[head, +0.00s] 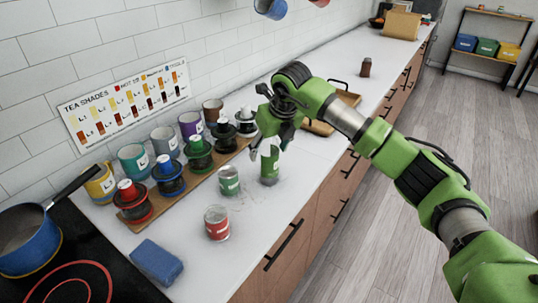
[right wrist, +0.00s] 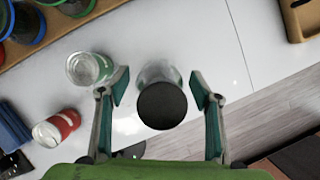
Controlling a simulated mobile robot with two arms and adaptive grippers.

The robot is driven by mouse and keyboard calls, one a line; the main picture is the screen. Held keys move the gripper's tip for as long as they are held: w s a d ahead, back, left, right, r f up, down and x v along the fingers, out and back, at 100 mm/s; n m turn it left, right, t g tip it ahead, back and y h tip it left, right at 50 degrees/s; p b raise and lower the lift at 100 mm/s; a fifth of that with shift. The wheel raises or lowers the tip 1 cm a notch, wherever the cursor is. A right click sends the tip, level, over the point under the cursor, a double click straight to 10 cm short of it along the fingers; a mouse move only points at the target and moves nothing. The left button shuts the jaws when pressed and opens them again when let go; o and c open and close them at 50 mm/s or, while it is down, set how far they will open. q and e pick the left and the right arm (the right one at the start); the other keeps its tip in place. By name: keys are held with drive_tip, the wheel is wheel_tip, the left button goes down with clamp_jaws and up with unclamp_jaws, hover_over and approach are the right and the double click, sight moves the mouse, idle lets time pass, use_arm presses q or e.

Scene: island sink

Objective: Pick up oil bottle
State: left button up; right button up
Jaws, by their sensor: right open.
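The oil bottle (head: 269,166) stands upright on the white counter, with a green body in the head view. From above, in the right wrist view, its round black cap (right wrist: 162,105) and part of its clear body show between my fingers. My right gripper (head: 277,135) points down over the bottle and hides its top in the head view. In the right wrist view the right gripper (right wrist: 160,92) is open, one finger on each side of the bottle, with gaps on both sides. My left gripper is not in view.
A wooden board (head: 150,217) with several lidded jars runs behind. The counter edge is at right.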

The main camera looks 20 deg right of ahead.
drive_tip(key=shift+w+f, duration=0.1)
drive_tip(key=shift+f, duration=0.05)
drive_tip(key=shift+c, duration=0.4)
drive_tip(key=c, duration=1.5)
drive_tip(key=shift+r, duration=0.25)
